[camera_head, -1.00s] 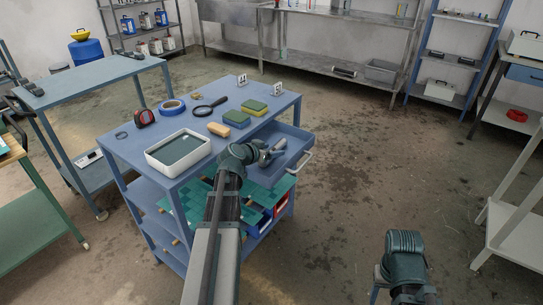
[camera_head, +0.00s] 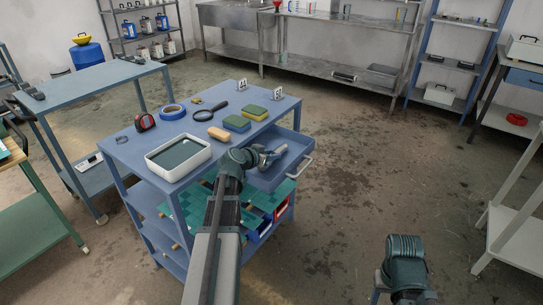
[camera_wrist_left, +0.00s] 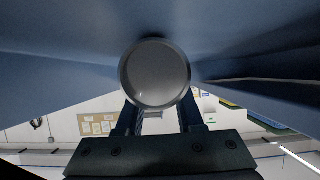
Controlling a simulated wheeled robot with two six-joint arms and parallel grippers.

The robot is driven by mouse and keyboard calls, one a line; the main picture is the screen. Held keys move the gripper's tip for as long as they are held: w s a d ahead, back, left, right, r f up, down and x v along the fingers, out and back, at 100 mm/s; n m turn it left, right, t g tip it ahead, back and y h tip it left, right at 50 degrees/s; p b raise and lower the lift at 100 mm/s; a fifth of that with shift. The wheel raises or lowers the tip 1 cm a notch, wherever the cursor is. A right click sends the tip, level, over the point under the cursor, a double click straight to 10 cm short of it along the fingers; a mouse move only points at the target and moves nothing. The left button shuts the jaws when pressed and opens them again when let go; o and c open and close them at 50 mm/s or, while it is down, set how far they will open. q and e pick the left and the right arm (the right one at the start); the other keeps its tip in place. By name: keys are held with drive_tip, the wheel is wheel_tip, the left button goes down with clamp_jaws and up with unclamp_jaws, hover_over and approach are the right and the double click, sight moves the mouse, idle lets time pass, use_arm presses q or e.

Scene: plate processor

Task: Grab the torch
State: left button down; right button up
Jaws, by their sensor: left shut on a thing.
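The torch (camera_wrist_left: 155,73) shows in the left wrist view as a round grey end face with a dark rim, seen end-on between my left gripper's fingers. My left gripper (camera_head: 270,156) is shut on it, inside the open blue drawer (camera_head: 294,147) of the blue cart. In the wrist view the drawer's blue surfaces surround the torch. The length of the torch is hidden, and I cannot make it out clearly in the head view. Part of my right arm shows at the lower right, but its gripper is not visible.
On the cart top (camera_head: 190,120) are a white tray (camera_head: 178,157), a magnifier (camera_head: 209,112), blue tape (camera_head: 173,112), a tape measure (camera_head: 145,122) and sponges (camera_head: 237,123). The drawer handle (camera_head: 301,166) juts out to the right. The floor right of the cart is clear.

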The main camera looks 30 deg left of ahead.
wheel_tip(320, 180, up, 10)
drive_tip(key=p, duration=1)
